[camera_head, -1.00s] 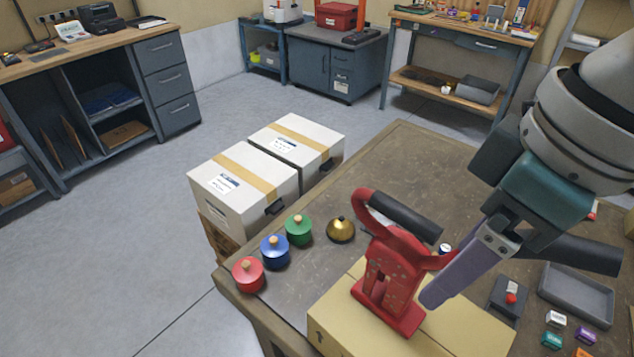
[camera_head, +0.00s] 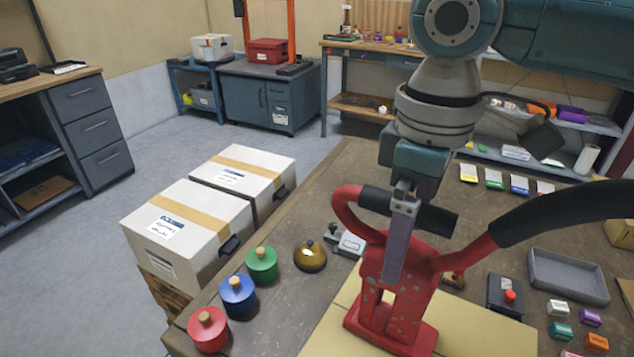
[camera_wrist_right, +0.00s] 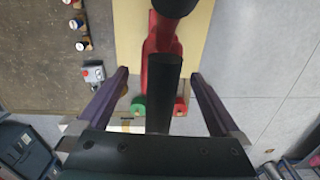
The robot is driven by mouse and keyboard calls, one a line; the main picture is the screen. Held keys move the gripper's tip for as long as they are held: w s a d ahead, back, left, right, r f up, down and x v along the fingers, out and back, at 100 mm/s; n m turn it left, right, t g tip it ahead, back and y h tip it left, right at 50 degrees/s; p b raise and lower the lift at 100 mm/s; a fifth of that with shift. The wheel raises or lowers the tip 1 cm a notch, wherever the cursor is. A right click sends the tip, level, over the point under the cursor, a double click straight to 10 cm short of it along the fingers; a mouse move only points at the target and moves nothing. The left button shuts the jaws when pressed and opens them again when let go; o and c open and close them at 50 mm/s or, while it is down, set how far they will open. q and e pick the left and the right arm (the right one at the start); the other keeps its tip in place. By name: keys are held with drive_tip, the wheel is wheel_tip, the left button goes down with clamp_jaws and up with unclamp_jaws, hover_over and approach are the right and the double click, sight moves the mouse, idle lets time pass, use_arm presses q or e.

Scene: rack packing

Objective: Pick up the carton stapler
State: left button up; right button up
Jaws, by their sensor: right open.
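The carton stapler (camera_head: 373,318) is red with worn patches and black grips. It stands upright on a tan cardboard carton (camera_head: 470,325) on the brown table. My right gripper (camera_head: 393,275) comes down over it from above, and its finger covers part of the red body in the head view. In the right wrist view my right gripper (camera_wrist_right: 160,73) is open. A black grip of the stapler (camera_wrist_right: 163,95) runs between its two spread fingers, with a gap on each side. Whether the fingers touch the stapler lower down I cannot tell. My left gripper is not in view.
Red (camera_head: 208,330), blue (camera_head: 238,296) and green (camera_head: 262,264) lidded pots and a brass bell (camera_head: 310,256) stand left of the carton. A grey tray (camera_head: 568,277) and small coloured boxes lie right. White cartons (camera_head: 190,225) stand beyond the table's left edge.

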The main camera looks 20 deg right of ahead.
drive_tip(key=shift+f, duration=1.6)
drive_tip(key=shift+c, duration=0.4)
clamp_jaws()
drive_tip(key=shift+r, duration=0.15)
